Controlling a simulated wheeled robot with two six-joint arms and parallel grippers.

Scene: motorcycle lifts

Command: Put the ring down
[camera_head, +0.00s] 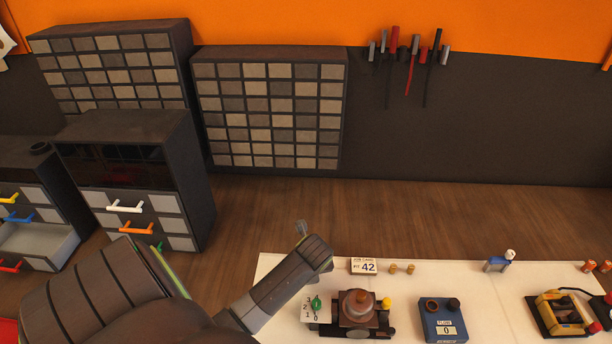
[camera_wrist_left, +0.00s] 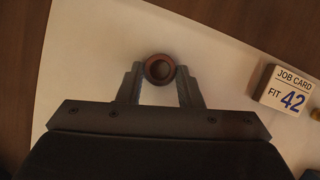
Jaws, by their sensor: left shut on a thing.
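In the left wrist view, a small dark reddish-brown ring (camera_wrist_left: 159,69) is gripped between the two grey fingertips of my left gripper (camera_wrist_left: 158,75). The gap between the ring and the surface cannot be judged. In the head view, my left wrist hangs over the back left of the pale mat (camera_head: 285,265); the ring cannot be made out there. The job card (camera_wrist_left: 285,90), reading "FIT 42", stands to the right of the ring; it also shows in the head view (camera_head: 364,266). My right gripper is out of view.
Right of the card stand small brass pieces (camera_head: 401,269) and a blue-and-white bottle (camera_head: 499,262). Nearer are a fixture with a numbered dial (camera_head: 357,308), a blue FLOW box (camera_head: 443,320) and a yellow device (camera_head: 562,312). Drawer cabinets (camera_head: 135,180) stand left.

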